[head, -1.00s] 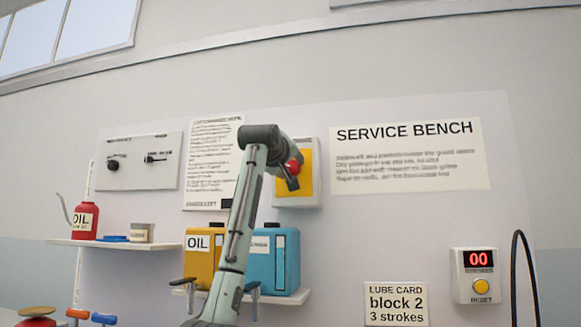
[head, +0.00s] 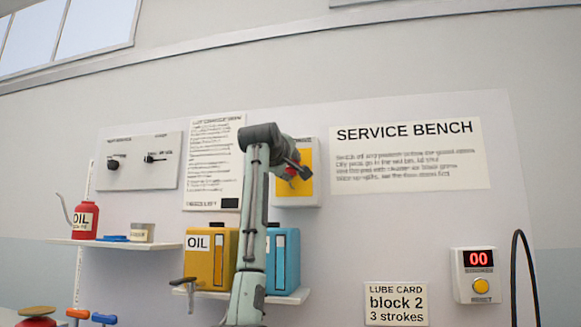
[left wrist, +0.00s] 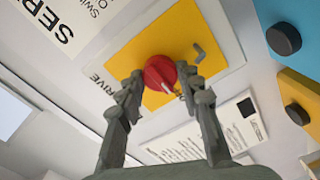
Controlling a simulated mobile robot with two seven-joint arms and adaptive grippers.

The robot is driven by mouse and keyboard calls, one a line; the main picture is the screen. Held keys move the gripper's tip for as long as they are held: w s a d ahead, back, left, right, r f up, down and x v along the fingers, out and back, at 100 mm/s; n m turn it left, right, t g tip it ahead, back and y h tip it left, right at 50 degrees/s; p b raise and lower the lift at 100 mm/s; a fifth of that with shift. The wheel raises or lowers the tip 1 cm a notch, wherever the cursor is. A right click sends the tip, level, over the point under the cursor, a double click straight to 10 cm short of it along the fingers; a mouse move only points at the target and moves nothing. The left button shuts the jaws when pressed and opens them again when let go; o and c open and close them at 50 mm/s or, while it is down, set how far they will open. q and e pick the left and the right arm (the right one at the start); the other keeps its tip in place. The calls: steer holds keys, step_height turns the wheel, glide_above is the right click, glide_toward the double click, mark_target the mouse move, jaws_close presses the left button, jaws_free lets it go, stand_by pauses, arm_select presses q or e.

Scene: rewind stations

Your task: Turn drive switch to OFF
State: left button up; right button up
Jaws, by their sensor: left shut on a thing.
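The drive switch is a round red knob (left wrist: 158,70) with a white mark, on a yellow plate (left wrist: 214,42) in a pale box on the wall panel. In the left wrist view the mark points toward the bottom of the picture, and part of the word DRIVE shows beside the plate. My left gripper (left wrist: 166,77) is shut on the knob, one finger on each side. In the head view the wrist and fingers cover most of the knob (head: 290,172), in front of the yellow plate (head: 308,160). The OFF marking cannot be read. My right gripper is not in view.
A grey bent piece (left wrist: 198,52) sticks out of the yellow plate. A yellow oil can (head: 203,268) and a blue can (head: 288,262) stand on a shelf below. The wall right of the switch carries a sign (head: 410,153).

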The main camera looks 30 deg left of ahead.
arm_select(q)
steer(key=o, duration=1.2)
steer(key=shift+c, duration=0.2)
steer(key=v, duration=1.2)
steer(key=shift+a, duration=0.1)
steer(key=shift+s, duration=0.1)
